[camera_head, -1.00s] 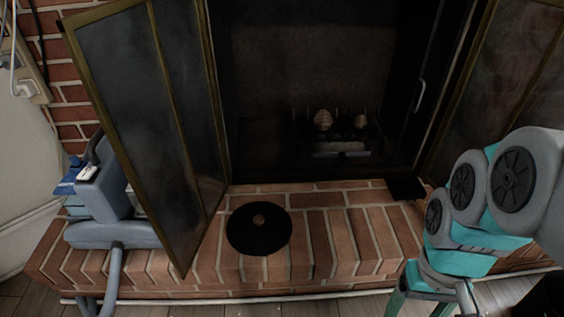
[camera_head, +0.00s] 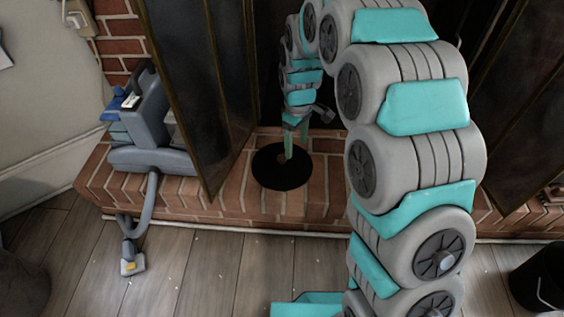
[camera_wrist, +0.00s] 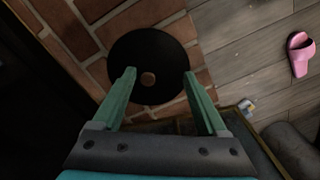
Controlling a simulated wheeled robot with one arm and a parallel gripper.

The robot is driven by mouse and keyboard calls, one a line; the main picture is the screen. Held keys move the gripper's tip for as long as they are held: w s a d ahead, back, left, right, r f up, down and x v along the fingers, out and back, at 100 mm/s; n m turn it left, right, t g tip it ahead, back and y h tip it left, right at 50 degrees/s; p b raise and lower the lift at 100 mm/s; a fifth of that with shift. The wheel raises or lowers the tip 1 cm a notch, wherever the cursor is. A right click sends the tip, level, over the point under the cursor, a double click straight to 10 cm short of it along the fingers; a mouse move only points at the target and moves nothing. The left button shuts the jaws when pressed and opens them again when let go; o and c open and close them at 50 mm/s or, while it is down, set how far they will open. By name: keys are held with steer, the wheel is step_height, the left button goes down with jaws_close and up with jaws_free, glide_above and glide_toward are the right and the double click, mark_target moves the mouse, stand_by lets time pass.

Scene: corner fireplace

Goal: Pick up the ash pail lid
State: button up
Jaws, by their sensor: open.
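The ash pail lid (camera_head: 272,172) is a flat black disc with a small brown knob, lying on the brick hearth. In the wrist view the lid (camera_wrist: 152,50) lies just beyond the fingertips, with its knob (camera_wrist: 148,79) between the lines of the two fingers. My gripper (camera_head: 296,155) points down over the lid, with its green fingers spread. It also shows in the wrist view (camera_wrist: 158,73), open and empty. In the head view one finger partly hides the knob. I cannot tell how high the fingertips are above the lid.
A glass fireplace door (camera_head: 193,85) stands open left of the lid. A grey-blue vacuum cleaner (camera_head: 150,125) sits on the hearth's left end, its hose reaching the floor. A black pail (camera_head: 541,278) stands at right. A pink slipper (camera_wrist: 300,53) lies on the wooden floor.

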steer(key=n, duration=0.2)
glide_above(282, 157)
steer(key=f, duration=0.5)
steer(key=shift+s+d, duration=0.15)
steer(key=shift+s, duration=0.25)
steer(key=shift+w+f, duration=0.1)
steer(key=shift+f, duration=0.25)
steer(key=f, duration=0.7)
steer(key=shift+w+f, duration=0.2)
steer(key=shift+w, duration=0.05)
jaws_close()
